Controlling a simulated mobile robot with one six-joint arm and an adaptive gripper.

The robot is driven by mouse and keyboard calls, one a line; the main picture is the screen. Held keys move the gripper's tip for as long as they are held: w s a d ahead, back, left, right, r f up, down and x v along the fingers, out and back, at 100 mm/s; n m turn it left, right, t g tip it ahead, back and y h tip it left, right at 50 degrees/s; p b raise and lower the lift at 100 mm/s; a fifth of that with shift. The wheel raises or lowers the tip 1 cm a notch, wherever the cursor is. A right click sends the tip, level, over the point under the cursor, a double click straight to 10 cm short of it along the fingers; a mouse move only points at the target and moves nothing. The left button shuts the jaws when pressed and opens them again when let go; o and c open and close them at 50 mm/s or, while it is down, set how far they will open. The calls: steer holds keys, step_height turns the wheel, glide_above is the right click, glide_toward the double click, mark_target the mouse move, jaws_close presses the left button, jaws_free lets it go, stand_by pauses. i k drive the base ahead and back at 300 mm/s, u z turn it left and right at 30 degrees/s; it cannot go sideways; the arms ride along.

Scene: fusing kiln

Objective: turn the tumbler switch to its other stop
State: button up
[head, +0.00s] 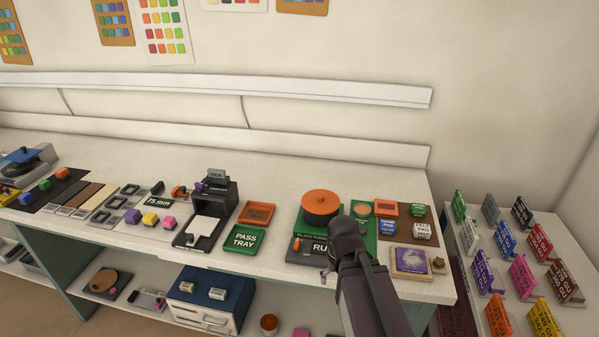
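The tumbler has a round orange top (321,205) on a green base (303,229) near the right end of the bench. A dark grey panel (307,256) is on its front, with a small orange lever (296,243) at the left that looks like the switch. White lettering beside it starts "RU"; the rest is behind my arm. My gripper (326,273) is low at the panel's front right, right of and below the lever and apart from it. My dark wrist covers most of it, so its opening is unclear.
A green pass tray (243,241) and an orange tray (257,214) lie left of the tumbler. Right of it are small coloured trays and a framed purple tile (411,261). A dark press-like device (207,218) stands further left. The bench's front edge is close below the panel.

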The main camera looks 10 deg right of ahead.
mark_target(297, 247)
steer(key=z, duration=0.45)
steer(key=k, duration=0.9)
steer(key=u, duration=0.35)
steer(key=i, duration=0.5)
